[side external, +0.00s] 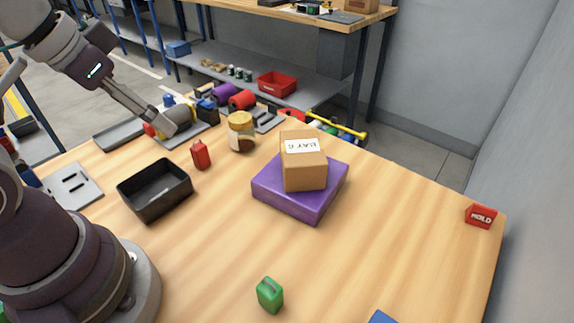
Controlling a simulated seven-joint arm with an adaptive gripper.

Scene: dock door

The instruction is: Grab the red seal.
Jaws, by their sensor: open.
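The red seal (201,155) stands on the wooden table between the black tray and a jar. It is a small red block with a narrower top. My gripper (168,128) hangs above the table's far left part, up and to the left of the red seal and apart from it. It is open; the finger gap is hard to make out at this angle. Nothing shows held in it. A similarly shaped green seal (269,295) stands near the front of the table.
A black tray (154,205) lies left of the red seal, and a jar (241,132) stands right of it. A cardboard box (303,175) sits on a purple box (275,198). A red HOLD block (480,216) is far right. Several items crowd the back edge. The right middle table is clear.

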